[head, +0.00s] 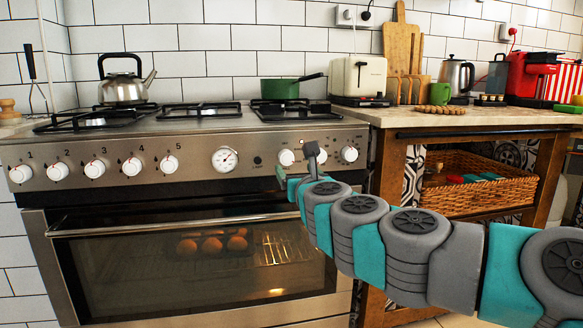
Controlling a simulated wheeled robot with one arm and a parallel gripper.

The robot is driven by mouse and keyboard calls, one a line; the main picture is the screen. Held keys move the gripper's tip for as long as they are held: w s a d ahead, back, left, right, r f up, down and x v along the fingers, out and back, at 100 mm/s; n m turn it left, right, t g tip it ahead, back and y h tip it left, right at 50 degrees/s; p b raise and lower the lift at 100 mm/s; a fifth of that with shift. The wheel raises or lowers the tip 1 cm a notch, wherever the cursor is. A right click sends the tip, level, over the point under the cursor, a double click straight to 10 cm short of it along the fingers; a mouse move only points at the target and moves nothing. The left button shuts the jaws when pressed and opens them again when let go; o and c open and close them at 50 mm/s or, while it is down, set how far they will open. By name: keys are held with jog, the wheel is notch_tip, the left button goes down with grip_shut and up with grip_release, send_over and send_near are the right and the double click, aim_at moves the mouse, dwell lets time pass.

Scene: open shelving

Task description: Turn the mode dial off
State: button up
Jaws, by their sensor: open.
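The steel oven's control panel carries white dials. On its right part I see one white dial (286,157) left of my gripper and another white dial (349,154) to the right; which of these is the mode dial I cannot tell. My gripper (296,170) is in front of the panel between these two dials, open, with no object seen in it. It hides part of the panel there, including most of any dial behind it. Whether it touches a dial is not clear.
The oven door handle (150,226) runs below the panel, with round brown food visible behind the glass. A kettle (123,85) and green pot (279,89) stand on the hob. A wooden counter (480,117) with a toaster and a wicker basket (490,195) below is at right.

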aim_at(287, 160)
jog(key=shift+x, duration=3.7)
jog(key=shift+a, duration=0.1)
jog(key=shift+c, duration=0.2)
grip_shut()
